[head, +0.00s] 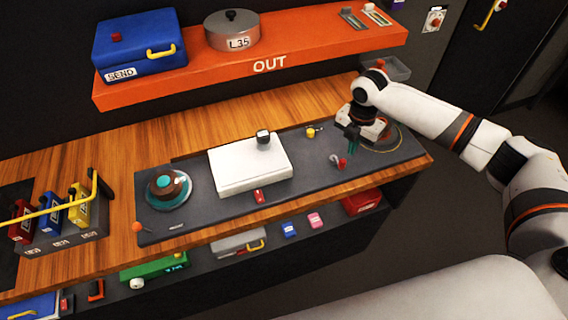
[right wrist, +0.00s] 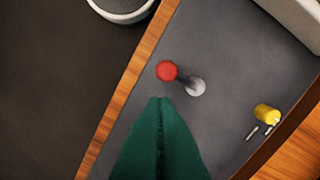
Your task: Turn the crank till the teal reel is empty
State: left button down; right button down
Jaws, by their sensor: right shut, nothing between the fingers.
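The crank (head: 341,163), with a red knob and a short pale arm, stands on the dark grey panel (head: 215,213). In the right wrist view its red knob (right wrist: 167,71) lies just beyond my fingertips, beside its grey post. My right gripper (head: 350,140) is above the panel near the crank; its green fingers (right wrist: 158,100) are shut and empty, apart from the knob. A round teal and brown reel (head: 168,188) sits at the panel's left end; how much is wound on it is unclear. A round part at the right end (head: 396,138) is partly hidden by my gripper. My left gripper is out of view.
A white box (head: 240,170) with a dark-topped knob stands mid-panel. A yellow knob (head: 311,132) is behind the crank; the wrist view also shows it (right wrist: 267,113). The orange OUT shelf (head: 310,52) overhangs behind. A yellow-railed rack (head: 60,225) stands left.

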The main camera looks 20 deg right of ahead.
jog(key=shift+f+b, duration=1)
jog(key=shift+f, duration=1.5)
jog(key=shift+r, duration=0.1)
jog(key=shift+s+a+p, duration=0.2)
jog(key=shift+a+p, duration=0.05)
jog(key=shift+p, duration=0.3)
jog(key=shift+a, duration=0.1)
jog(key=shift+s, duration=0.1)
